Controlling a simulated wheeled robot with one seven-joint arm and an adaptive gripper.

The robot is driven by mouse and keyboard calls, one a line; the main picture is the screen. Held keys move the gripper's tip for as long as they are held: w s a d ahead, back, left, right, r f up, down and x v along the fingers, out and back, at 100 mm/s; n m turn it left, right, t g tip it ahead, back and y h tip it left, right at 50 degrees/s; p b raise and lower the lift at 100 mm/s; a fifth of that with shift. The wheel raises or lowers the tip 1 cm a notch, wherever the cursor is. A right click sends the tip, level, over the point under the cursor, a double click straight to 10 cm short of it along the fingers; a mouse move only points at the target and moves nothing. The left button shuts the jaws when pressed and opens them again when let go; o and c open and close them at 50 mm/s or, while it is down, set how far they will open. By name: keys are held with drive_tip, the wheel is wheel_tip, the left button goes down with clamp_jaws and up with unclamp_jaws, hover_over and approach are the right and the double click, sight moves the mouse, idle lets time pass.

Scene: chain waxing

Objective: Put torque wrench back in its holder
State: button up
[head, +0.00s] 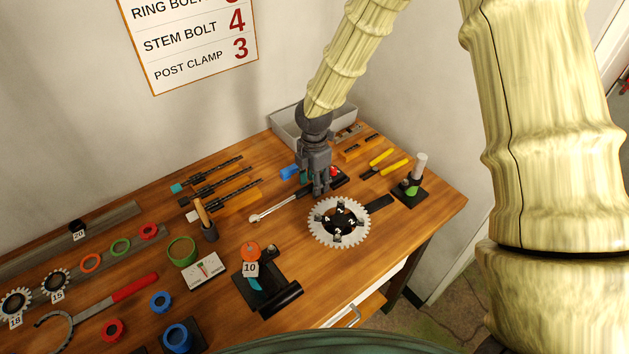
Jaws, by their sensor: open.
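A tool with a round silver head and thin shaft (272,210), which looks like the torque wrench, lies on the wooden workbench. Its shaft runs up and right toward my gripper, and its handle end is partly hidden there. My gripper (317,190) is open and points down over that end, just behind the white toothed ring. I cannot tell whether its fingers touch the handle. A blue piece (289,172) is just left of my gripper, and a black and red item (338,176) is just right, partly hidden. I cannot tell which thing is the wrench's holder.
The white toothed ring (315,233) with numbered black posts is close in front of my gripper. A grey tray (285,124) stands behind it. Yellow-handled tools (382,158) and a white-topped bottle (418,167) are at right. Several rings and tools crowd the left of the workbench (345,275).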

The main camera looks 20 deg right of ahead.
wheel_tip(320, 180, up, 12)
idle(0.6)
